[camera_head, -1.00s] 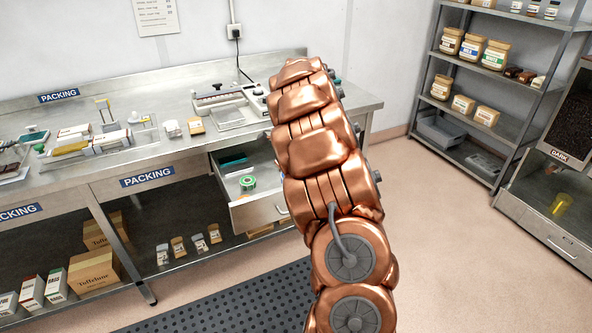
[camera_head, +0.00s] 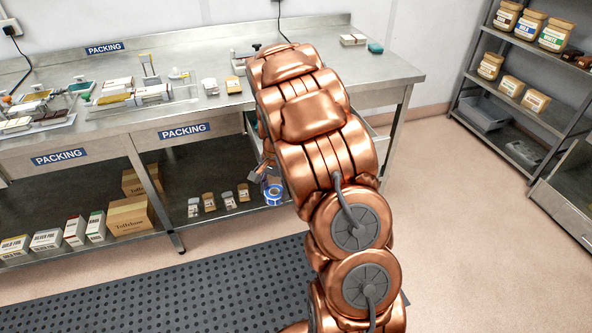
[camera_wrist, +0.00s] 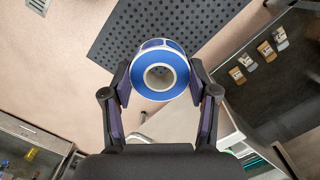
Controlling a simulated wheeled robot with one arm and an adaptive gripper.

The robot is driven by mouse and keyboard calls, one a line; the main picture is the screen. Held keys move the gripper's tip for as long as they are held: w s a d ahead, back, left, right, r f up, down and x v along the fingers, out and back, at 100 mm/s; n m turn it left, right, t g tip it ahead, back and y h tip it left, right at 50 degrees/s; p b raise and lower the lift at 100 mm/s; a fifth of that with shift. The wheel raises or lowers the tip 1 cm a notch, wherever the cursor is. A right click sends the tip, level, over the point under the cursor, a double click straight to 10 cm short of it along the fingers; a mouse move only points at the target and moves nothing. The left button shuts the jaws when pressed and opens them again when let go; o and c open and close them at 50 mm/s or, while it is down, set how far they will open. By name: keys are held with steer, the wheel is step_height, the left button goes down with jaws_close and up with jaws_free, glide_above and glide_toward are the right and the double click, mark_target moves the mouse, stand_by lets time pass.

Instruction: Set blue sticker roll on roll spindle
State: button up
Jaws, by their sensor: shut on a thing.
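The blue sticker roll (camera_wrist: 141,82) is in my gripper (camera_wrist: 160,84), with the two fingers closed on its opposite sides in the wrist view. Its white core hole faces the wrist camera. In the head view the blue roll (camera_head: 273,194) hangs below bench height, in front of the lower shelf, with my gripper (camera_head: 265,178) partly hidden by my arm. The roll spindle cannot be made out in either view; my arm covers part of the bench.
The packing bench (camera_head: 240,118) carries a tray of goods on its left. An open drawer (camera_wrist: 228,135) lies beside my gripper. A perforated mat (camera_head: 200,290) covers the floor. A shelf rack (camera_head: 480,100) with jars stands at the right.

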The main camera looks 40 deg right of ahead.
steer(key=a+f+n, duration=0.4)
steer(key=a+n, duration=0.2)
steer(key=a, duration=0.2)
steer(key=w+a+f+n+h, duration=0.1)
steer(key=a+f+n, duration=0.4)
steer(key=a+n, duration=0.2)
steer(key=shift+a+f+g, duration=0.15)
steer(key=shift+a+g, duration=0.25)
steer(key=shift+a, duration=0.6)
steer(key=shift+f, duration=0.15)
